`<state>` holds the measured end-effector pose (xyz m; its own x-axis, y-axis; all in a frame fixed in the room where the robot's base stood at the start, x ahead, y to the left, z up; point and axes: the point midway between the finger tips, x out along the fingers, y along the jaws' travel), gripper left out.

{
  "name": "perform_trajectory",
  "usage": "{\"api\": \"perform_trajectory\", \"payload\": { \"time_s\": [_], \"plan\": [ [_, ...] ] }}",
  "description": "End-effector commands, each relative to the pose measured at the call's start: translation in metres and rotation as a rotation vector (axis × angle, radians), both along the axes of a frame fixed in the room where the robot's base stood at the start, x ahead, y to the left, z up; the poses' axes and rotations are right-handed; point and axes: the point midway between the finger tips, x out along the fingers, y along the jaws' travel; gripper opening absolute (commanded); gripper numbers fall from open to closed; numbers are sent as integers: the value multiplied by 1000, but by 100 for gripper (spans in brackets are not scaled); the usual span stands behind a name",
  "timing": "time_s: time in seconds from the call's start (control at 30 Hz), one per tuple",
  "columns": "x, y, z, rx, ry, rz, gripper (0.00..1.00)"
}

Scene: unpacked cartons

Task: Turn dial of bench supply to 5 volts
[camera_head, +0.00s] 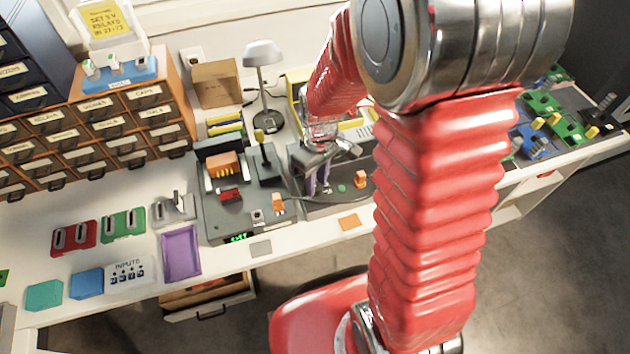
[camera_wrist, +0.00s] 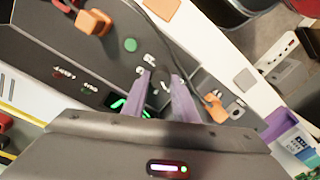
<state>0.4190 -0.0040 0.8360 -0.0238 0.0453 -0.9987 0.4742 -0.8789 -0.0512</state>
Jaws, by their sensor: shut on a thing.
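The bench supply (camera_head: 325,208) is a dark grey unit on the white bench, partly hidden by my arm in the head view. Its panel (camera_wrist: 100,62) fills much of the wrist view, with a green button (camera_wrist: 130,45), an orange plug (camera_wrist: 95,22) and a partly covered green display (camera_wrist: 118,101). The dial (camera_wrist: 161,86) shows as a small dark shape between my fingertips. My gripper (camera_wrist: 163,82) has purple fingers, shut on the dial from both sides. In the head view my gripper (camera_head: 318,181) reaches down onto the supply. The dial's setting and the displayed digits are unreadable.
A second dark unit (camera_head: 222,222) with an orange plug and cable stands close on the left. A desk lamp (camera_head: 263,55) stands behind. A purple tray (camera_head: 181,252) lies further left. An open drawer (camera_head: 207,300) juts out below the bench edge.

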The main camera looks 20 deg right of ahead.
Motion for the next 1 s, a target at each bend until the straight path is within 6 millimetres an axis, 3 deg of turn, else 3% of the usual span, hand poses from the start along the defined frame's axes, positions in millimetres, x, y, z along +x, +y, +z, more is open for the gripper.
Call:
{"api": "perform_trajectory", "payload": {
  "time_s": [1.0],
  "plan": [
    [-4,-2,-1,-3,8,-658,4]
  ]
}}
